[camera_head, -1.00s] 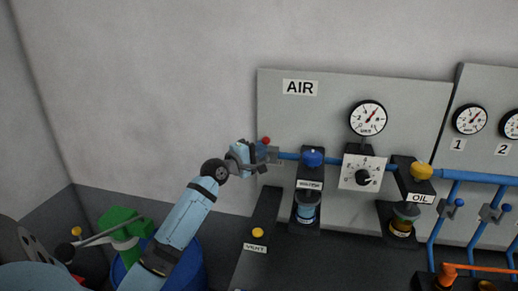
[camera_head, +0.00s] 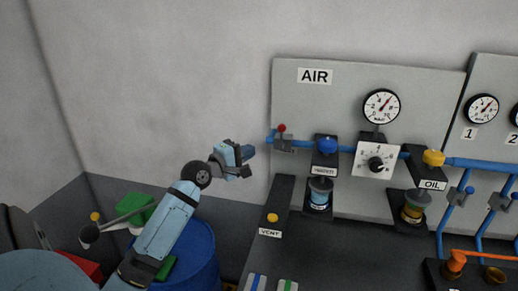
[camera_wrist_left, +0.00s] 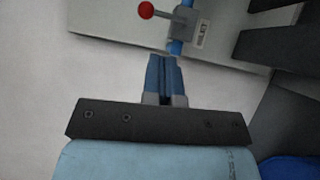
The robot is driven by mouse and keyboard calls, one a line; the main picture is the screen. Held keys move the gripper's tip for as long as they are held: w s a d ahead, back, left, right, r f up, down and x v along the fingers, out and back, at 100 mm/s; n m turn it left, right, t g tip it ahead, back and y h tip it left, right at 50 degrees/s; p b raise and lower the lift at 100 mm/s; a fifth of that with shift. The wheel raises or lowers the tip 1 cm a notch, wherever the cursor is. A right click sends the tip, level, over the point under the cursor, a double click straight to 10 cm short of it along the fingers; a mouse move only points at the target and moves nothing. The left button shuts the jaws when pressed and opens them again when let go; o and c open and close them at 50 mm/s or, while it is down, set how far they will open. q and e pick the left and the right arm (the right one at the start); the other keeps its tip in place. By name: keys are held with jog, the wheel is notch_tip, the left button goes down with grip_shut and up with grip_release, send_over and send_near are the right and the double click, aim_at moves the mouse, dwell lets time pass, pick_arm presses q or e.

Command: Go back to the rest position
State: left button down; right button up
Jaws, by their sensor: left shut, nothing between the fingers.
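My left gripper (camera_head: 247,153) is raised in front of the bare wall, just left of the AIR panel (camera_head: 315,100). Its fingers are shut with nothing between them, and they also show shut in the left wrist view (camera_wrist_left: 161,62). The inlet valve (camera_head: 284,142) with a red-knobbed lever stands to the right of the fingertips, apart from them. In the left wrist view the red knob (camera_wrist_left: 147,10) is above and left of the fingers. My right gripper is not in view.
A blue barrel (camera_head: 197,255) and a green object (camera_head: 130,207) stand low at the left, near my left arm. A dark bench (camera_head: 330,262) with a yellow VENT button (camera_head: 272,217) lies below the panel. The wall (camera_head: 150,80) at upper left is clear.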

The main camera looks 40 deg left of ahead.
pick_arm(q)
jog(key=s+d+f+m+g, duration=0.25)
jog(key=d+f, duration=0.25)
jog(key=f, duration=0.3)
jog(key=s+d+f+m+g, duration=0.1)
jog(key=s+d+f+m, duration=0.35)
jog(key=f, duration=0.35)
jog(key=s+d+f+m+g, duration=0.1)
jog(key=s+d+f+m, duration=0.2)
jog(key=d+f, duration=0.35)
jog(key=s+d+f+m+g+h, duration=0.1)
jog(key=s+d+f+m+g, duration=0.2)
jog(key=s+d+f+m, duration=0.7)
jog(key=s+d+f, duration=0.3)
jog(key=s+d, duration=0.1)
jog(key=shift+s+d+f+m+h, duration=0.15)
jog(key=shift+d+f+m+h, duration=0.15)
jog(key=shift+d+f, duration=0.1)
